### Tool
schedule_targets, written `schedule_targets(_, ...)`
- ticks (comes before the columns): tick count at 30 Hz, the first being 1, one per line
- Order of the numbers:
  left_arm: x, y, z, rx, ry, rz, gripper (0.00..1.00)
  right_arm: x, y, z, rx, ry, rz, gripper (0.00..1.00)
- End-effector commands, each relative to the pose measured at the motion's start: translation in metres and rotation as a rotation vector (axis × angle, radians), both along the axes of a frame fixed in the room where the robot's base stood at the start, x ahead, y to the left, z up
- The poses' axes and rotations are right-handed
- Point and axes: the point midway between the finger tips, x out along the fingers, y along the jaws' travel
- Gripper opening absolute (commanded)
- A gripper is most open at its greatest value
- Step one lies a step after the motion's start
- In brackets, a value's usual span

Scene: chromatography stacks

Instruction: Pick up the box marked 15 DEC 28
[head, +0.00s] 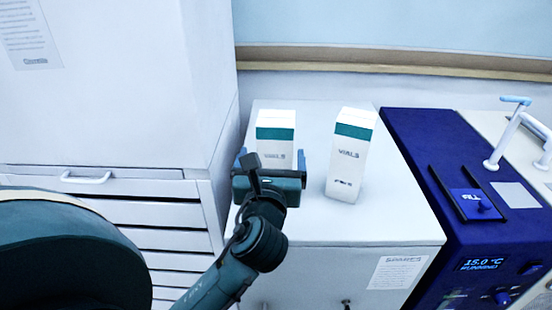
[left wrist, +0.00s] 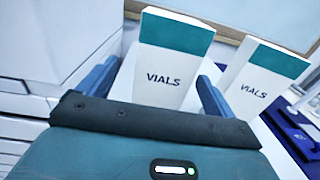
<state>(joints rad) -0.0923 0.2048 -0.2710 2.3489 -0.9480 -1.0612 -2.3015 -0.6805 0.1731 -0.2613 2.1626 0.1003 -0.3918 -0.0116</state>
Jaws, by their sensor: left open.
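Two white VIALS boxes with teal bands stand upright on the white cabinet top (head: 300,225). The left box (head: 275,133) is also in the left wrist view (left wrist: 172,65). The right box (head: 350,150) stands a short gap away and shows at the right of the left wrist view (left wrist: 258,85). My left gripper (head: 271,162) is open, with one blue finger on each side of the left box; contact cannot be told. It hides the lower part of that box. Small print low on the right box is too blurred to read; no date is legible on either box. My right gripper is out of view.
A tall white cabinet with drawers (head: 150,215) rises close on the left. A blue instrument (head: 440,170) with a display borders the right side. A wall with a wooden rail (head: 400,65) is behind. The cabinet top's front right is clear.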

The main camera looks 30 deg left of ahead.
Motion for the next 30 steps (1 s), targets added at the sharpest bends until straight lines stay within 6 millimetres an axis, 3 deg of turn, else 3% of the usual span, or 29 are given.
schedule_targets(10, 0.042, 0.017, -0.008, 0.000, -0.001, 0.001, 0.91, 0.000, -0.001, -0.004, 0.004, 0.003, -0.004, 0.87)
schedule_targets(20, 0.047, 0.021, -0.009, 0.000, 0.001, 0.000, 0.90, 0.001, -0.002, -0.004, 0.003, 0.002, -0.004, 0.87)
schedule_targets(30, 0.047, 0.020, -0.009, 0.000, 0.001, 0.000, 0.62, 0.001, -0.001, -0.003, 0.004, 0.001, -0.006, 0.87)
